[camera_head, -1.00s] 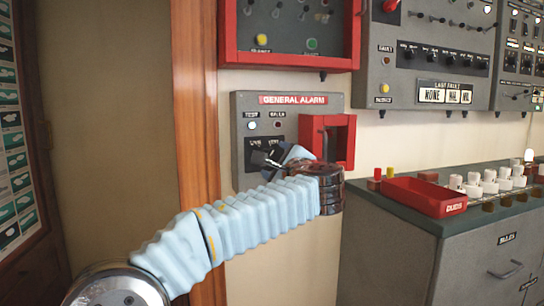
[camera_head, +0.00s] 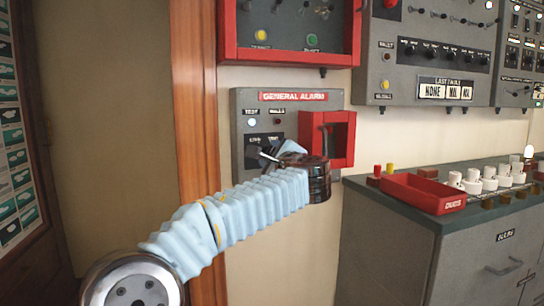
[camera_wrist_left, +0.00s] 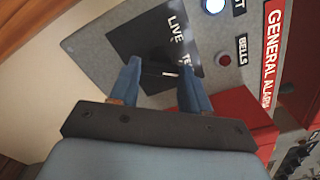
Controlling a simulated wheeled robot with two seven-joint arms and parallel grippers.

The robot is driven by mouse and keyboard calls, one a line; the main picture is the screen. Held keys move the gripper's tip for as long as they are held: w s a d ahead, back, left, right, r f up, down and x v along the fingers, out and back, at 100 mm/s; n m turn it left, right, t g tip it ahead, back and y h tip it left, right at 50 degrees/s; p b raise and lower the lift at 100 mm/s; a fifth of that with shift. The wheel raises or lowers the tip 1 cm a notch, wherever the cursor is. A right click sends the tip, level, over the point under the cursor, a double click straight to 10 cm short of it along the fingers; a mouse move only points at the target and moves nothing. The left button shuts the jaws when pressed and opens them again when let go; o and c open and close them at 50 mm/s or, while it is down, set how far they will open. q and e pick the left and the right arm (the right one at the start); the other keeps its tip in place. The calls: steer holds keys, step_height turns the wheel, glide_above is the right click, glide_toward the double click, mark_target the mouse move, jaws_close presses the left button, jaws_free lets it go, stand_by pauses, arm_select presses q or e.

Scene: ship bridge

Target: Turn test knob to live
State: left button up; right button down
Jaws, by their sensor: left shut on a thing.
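The grey general alarm panel (camera_head: 240,175) is on the wall in the middle of the head view. It carries a black plate (camera_head: 265,138), lettered LIVE and TE- in the left wrist view (camera_wrist_left: 128,45). The test knob (camera_wrist_left: 160,72) shows as a dark shape with a pale line between my fingers; the fingers hide most of it. My left gripper (camera_head: 264,158) reaches the plate from below and is shut on the knob, as the left wrist view also shows (camera_wrist_left: 160,88). I cannot tell exactly which label the knob points at. My right gripper is out of view.
An open red box (camera_head: 345,138) sticks out at the panel's right, close to my wrist. A red-framed cabinet (camera_head: 290,58) hangs above. A grey console (camera_head: 390,265) with a red tray (camera_head: 415,197) stands at right. A wooden post (camera_head: 197,110) is at left.

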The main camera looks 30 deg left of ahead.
arm_select(q)
steer(key=shift+f+n+b, duration=0.2)
steer(key=shift+n+b, duration=0.95)
steer(key=shift+n, duration=0.25)
steer(key=n+b, duration=0.2)
steer(key=n, duration=0.1)
steer(key=shift+n, duration=0.3)
steer(key=n+b, duration=0.3)
steer(key=n, duration=0.1)
steer(key=shift+r+n+b, duration=0.15)
steer(key=shift+n+b, duration=0.55)
steer(key=shift+n, duration=1)
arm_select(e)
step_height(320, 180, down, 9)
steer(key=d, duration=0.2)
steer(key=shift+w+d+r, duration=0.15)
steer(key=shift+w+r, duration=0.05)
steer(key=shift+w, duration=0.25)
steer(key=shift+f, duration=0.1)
arm_select(q)
steer(key=o, duration=1.1)
steer(key=shift+c, duration=0.2)
steer(key=shift+s, duration=0.1)
